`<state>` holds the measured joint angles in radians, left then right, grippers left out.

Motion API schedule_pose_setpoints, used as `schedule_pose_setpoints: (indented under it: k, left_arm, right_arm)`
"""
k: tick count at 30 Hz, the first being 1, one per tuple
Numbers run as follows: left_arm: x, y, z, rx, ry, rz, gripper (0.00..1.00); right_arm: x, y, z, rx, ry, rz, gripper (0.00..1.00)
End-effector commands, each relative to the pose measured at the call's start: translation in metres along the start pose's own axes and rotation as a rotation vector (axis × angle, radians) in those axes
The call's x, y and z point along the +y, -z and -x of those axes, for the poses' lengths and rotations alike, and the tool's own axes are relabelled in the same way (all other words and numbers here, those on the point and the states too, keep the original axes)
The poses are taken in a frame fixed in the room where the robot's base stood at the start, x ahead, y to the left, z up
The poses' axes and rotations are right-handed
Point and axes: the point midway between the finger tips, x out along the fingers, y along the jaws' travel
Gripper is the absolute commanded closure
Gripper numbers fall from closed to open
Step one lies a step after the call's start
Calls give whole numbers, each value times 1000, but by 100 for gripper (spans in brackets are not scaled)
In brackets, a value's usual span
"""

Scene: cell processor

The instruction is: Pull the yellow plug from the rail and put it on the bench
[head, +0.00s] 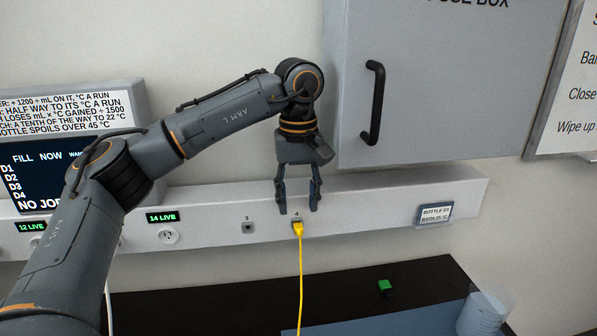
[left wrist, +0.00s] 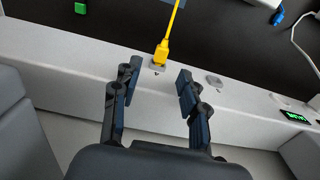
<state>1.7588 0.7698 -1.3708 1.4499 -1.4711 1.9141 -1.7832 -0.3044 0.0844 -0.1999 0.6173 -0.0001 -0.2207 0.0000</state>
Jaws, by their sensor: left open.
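The yellow plug (head: 297,229) sits in the socket marked 4 on the white rail (head: 370,205), its yellow cord hanging down over the dark bench (head: 230,306). My left gripper (head: 298,210) is open and points down, its fingertips just above the plug in the head view. In the left wrist view the plug (left wrist: 161,52) lies a little beyond the two open fingertips (left wrist: 156,84), between their lines. The fingers appear apart from the plug. My right gripper is in neither view.
A grey box with a black handle (head: 373,103) hangs above the rail on the right. An empty-looking socket 3 (head: 248,228) is left of the plug. A green block (head: 385,287) and a clear cylinder (head: 482,314) stand on the bench. A blue mat (head: 405,322) lies at the front.

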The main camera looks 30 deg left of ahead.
Motion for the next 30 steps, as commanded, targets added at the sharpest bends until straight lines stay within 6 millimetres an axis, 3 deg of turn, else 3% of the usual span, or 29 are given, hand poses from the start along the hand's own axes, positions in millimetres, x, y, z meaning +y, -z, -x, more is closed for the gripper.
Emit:
schedule_pose_setpoints:
  k: [9, 20, 23, 27, 30]
  left_arm:
    - [0, 0, -41, -1, 1, -1, 57]
    - [0, 0, -48, 0, -1, -1, 57]
    - [0, 0, -48, 0, -1, -1, 71]
    - [0, 0, -48, 0, -1, -1, 99]
    - [0, 0, -48, 0, -1, -1, 100]
  right_arm:
    - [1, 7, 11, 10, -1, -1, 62]
    - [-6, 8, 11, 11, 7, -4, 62]
    - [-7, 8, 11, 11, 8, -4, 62]
    - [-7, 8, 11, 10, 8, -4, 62]
    - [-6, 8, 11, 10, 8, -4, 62]
